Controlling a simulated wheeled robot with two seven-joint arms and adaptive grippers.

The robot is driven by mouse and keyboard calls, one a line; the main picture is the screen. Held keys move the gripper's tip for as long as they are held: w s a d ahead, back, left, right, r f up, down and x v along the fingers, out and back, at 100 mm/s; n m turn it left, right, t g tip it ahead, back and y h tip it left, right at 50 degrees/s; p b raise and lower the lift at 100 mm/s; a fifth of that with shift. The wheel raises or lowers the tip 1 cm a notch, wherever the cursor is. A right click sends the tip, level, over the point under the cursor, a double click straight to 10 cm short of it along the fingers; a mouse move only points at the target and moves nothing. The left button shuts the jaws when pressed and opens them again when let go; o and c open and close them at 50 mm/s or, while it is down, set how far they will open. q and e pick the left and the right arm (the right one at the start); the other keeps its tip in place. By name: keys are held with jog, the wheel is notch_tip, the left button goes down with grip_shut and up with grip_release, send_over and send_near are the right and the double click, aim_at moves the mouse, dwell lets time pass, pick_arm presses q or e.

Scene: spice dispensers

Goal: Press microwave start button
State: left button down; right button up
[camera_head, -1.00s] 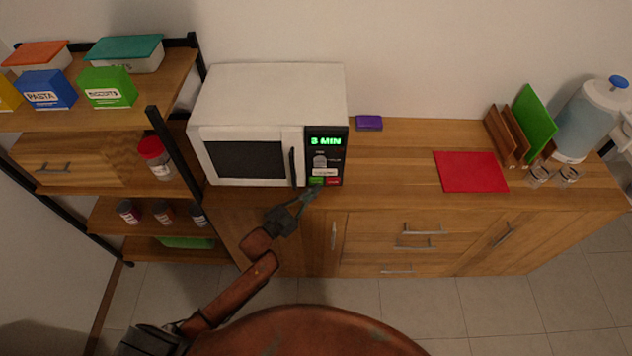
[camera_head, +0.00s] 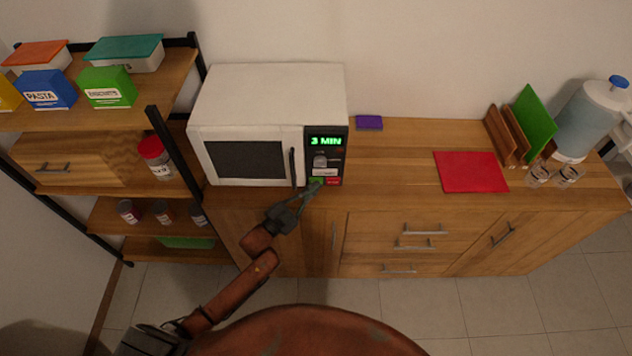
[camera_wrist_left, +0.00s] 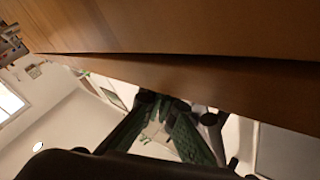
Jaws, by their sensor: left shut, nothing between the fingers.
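The white microwave (camera_head: 268,95) stands on the left end of the wooden counter with its door closed. Its black panel shows "3 MIN" in green on the display (camera_head: 326,142). A green button (camera_head: 316,181) and a red button (camera_head: 333,182) sit at the panel's bottom. My left gripper (camera_head: 315,188) is shut and empty, its fingertips at the green button and partly covering it. I cannot tell whether they touch it. In the left wrist view the gripper's fingers (camera_wrist_left: 162,112) show below a brown wooden surface. My right gripper is not in view.
A shelf (camera_head: 150,95) with boxes and jars stands left of the microwave. A purple box (camera_head: 369,122), a red mat (camera_head: 470,172), cutting boards (camera_head: 534,125) and a water dispenser (camera_head: 592,120) are along the counter. The counter right of the microwave is mostly clear.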

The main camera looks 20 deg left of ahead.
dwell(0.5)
pick_arm(q)
jog(key=shift+s+d+p, duration=0.2)
jog(key=shift+s+p, duration=0.25)
jog(key=shift+s, duration=0.25)
jog(key=shift+s+d+p, duration=0.15)
jog(key=shift+s+p, duration=0.25)
jog(key=shift+s, duration=0.25)
jog(key=shift+s+d+p, duration=0.25)
jog(key=shift+s+p, duration=0.15)
jog(key=shift+s, duration=0.5)
jog(key=shift+s+d+p, duration=0.25)
jog(key=shift+s+p, duration=0.1)
jog(key=shift+s, duration=0.5)
